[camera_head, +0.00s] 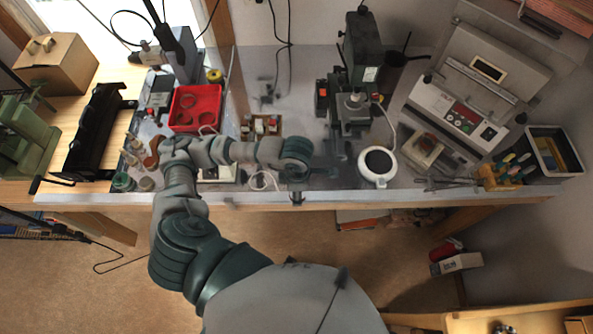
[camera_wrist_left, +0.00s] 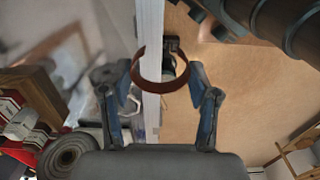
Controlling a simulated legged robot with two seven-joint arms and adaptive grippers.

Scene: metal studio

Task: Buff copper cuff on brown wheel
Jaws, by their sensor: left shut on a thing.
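The copper cuff (camera_wrist_left: 160,88), an open reddish-brown band, sits between the fingertips of my left gripper (camera_wrist_left: 161,92) in the left wrist view. The gripper is shut on it, with a finger against each side. In the head view my left gripper (camera_head: 325,168) is above the front edge of the workbench, left of the white mug; the cuff cannot be made out there. I cannot pick out the brown wheel with certainty in either view. A dark object (camera_wrist_left: 174,55) shows behind the cuff at the bench edge. My right gripper is not in view.
A red tray (camera_head: 173,125) holding rings lies at the left of the workbench (camera_head: 420,193). A control box (camera_head: 455,108) and a tool bin (camera_head: 548,132) are further right.

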